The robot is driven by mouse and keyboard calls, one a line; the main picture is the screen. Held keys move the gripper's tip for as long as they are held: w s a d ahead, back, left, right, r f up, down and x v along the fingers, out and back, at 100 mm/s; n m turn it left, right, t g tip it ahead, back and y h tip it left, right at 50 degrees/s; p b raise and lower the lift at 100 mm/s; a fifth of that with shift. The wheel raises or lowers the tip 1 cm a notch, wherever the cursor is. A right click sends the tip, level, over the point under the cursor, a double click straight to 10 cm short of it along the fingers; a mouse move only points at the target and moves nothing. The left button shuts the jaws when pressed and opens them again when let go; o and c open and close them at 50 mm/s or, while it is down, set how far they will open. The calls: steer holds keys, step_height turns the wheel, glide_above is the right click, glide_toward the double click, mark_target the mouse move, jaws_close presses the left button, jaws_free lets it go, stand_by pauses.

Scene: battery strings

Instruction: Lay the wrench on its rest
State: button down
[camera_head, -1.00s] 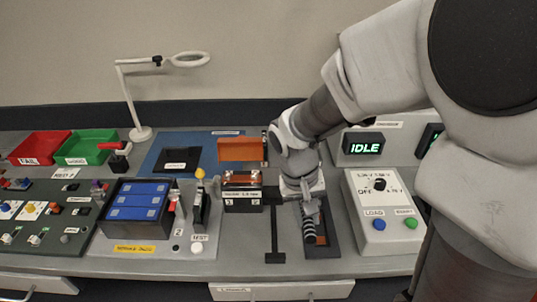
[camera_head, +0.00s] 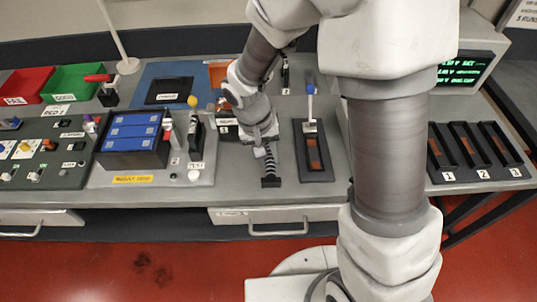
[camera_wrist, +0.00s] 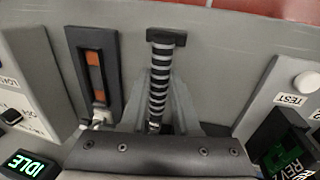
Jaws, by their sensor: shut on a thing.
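My gripper (camera_head: 265,146) is shut on the wrench (camera_head: 270,162), whose dark, ribbed handle points toward the bench's front edge. In the wrist view the wrench (camera_wrist: 158,88) runs away from the gripper (camera_wrist: 155,126); its held end is mostly hidden. The rest (camera_head: 271,182) is a black T-shaped piece on the grey bench. Only its front crossbar shows clearly, also in the wrist view (camera_wrist: 166,37), in line with the handle. The handle is over the rest; I cannot tell whether they touch.
Right of the rest is a black tray (camera_head: 328,175) with an orange strip and a blue-topped lever (camera_head: 310,105). To the left are a battery with blue cells (camera_head: 134,130) and a white TEST button (camera_head: 195,176). Numbered slots (camera_head: 477,150) lie far right.

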steer(key=shift+f, duration=0.15)
steer(key=c, duration=0.7)
jaws_free()
steer(key=shift+o, duration=0.2)
step_height(320, 180, up, 12)
steer(key=a+p, duration=0.1)
steer(key=a, duration=0.1)
steer(key=s+d+r+t+y, duration=0.2)
steer(key=s+d+r+t, duration=0.3)
steer(key=s+d+r, duration=0.7)
steer(key=shift+s+d+r, duration=0.2)
steer(key=shift+d+r, duration=0.15)
steer(key=shift+r, duration=0.05)
